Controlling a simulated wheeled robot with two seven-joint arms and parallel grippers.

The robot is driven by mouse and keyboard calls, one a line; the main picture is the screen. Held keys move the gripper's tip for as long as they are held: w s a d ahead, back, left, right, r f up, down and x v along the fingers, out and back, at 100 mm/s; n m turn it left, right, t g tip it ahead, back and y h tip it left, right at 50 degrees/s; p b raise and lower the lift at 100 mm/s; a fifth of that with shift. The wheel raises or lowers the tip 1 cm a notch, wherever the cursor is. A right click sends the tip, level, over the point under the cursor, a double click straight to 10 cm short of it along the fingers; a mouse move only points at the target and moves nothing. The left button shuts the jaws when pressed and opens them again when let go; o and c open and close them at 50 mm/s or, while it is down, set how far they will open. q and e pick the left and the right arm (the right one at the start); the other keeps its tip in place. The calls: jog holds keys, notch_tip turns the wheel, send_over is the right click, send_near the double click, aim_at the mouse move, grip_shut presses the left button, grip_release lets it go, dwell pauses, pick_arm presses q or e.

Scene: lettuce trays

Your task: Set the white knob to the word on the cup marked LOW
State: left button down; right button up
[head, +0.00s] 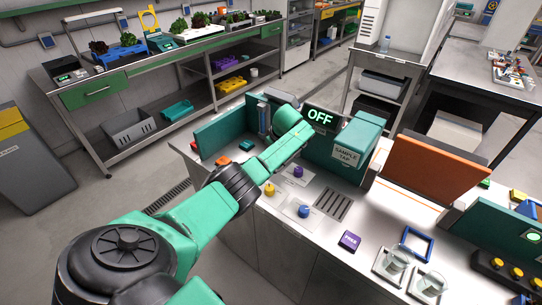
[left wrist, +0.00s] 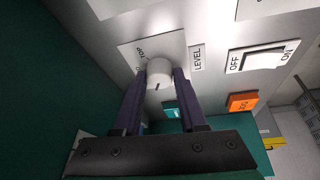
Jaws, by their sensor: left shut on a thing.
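The white knob (left wrist: 160,72) stands on a pale plate (left wrist: 133,50) on the panel in the left wrist view. My left gripper (left wrist: 165,78) is shut on it, one dark finger on each side. A short dark mark shows on the knob's near side. The plate has small lettering, partly hidden and too small to read surely. In the head view my left arm reaches to the bench, and the knob and fingers are hidden. Two clear cups (head: 397,260) (head: 428,284) stand at the bench's front right; I cannot read LOW on either. My right gripper is not in view.
A LEVEL label (left wrist: 197,58) and an OFF/ON rocker switch (left wrist: 262,57) are right of the knob. Orange (left wrist: 243,101) and teal (left wrist: 172,109) blocks are close by. A display (head: 321,117) reads OFF. Purple (head: 298,172), yellow (head: 269,189) and blue (head: 304,211) knobs stand on the bench.

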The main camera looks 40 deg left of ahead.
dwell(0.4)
pick_arm(q)
jog(key=shift+c, duration=2.3)
grip_release()
jog(key=v, duration=1.4)
jog(key=shift+r+b, duration=0.3)
jog(key=shift+b, duration=0.05)
jog(key=shift+w+d, duration=0.1)
